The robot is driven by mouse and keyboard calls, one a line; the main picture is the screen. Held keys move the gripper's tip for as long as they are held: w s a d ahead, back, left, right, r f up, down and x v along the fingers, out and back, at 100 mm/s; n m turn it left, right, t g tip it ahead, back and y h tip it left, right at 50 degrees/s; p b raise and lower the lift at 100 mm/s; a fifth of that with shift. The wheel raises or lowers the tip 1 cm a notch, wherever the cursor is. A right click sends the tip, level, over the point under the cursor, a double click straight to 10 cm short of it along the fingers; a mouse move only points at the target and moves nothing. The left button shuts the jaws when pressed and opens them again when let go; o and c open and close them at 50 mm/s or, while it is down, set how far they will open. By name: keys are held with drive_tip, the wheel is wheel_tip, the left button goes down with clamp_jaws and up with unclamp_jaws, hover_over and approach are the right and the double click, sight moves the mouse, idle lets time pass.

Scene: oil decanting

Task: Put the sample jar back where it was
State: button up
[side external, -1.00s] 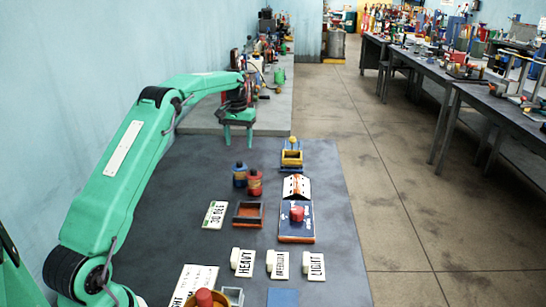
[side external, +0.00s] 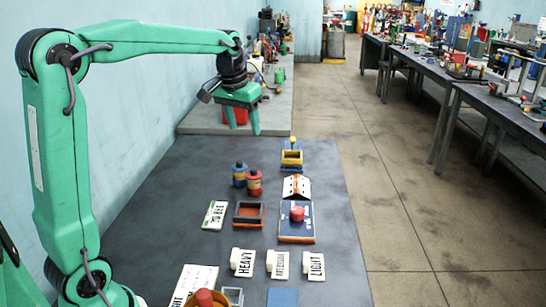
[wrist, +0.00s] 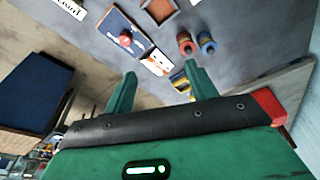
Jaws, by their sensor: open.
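My gripper (side external: 243,128) is open and empty, raised above the far end of the dark table. Its two green fingers also show apart in the wrist view (wrist: 160,76). I cannot tell which container is the sample jar. A blue jar (side external: 239,176) and a red-orange jar (side external: 255,184) stand side by side, upright, on the table below my gripper. They show in the wrist view as the blue jar (wrist: 207,44) and the red jar (wrist: 186,45). A red round piece (side external: 297,214) sits on a blue and white board (side external: 296,237), also in the wrist view (wrist: 125,39).
An empty square tray (side external: 236,222), a white sloped block (side external: 303,187) and a yellow-blue stand (side external: 291,160) are near. HEAVY (side external: 242,263) and LIGHT (side external: 315,266) labels lie in front. Another red-topped item (side external: 205,298) is at the front edge. The table's left part is clear.

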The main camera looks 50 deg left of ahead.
drive_tip(key=s+d+f+m+t, duration=0.1)
drive_tip(key=s+d+f, duration=0.1)
drive_tip(key=s+d, duration=0.4)
drive_tip(key=s+d+f+m+t, duration=0.2)
drive_tip(key=s+d, duration=0.4)
drive_tip(key=s, duration=0.9)
drive_tip(key=shift+s+f+m+h, duration=0.3)
drive_tip(key=shift+f, duration=0.15)
drive_tip(key=shift+d, duration=0.1)
drive_tip(key=shift+c, duration=0.4)
drive_tip(key=shift+w, duration=0.1)
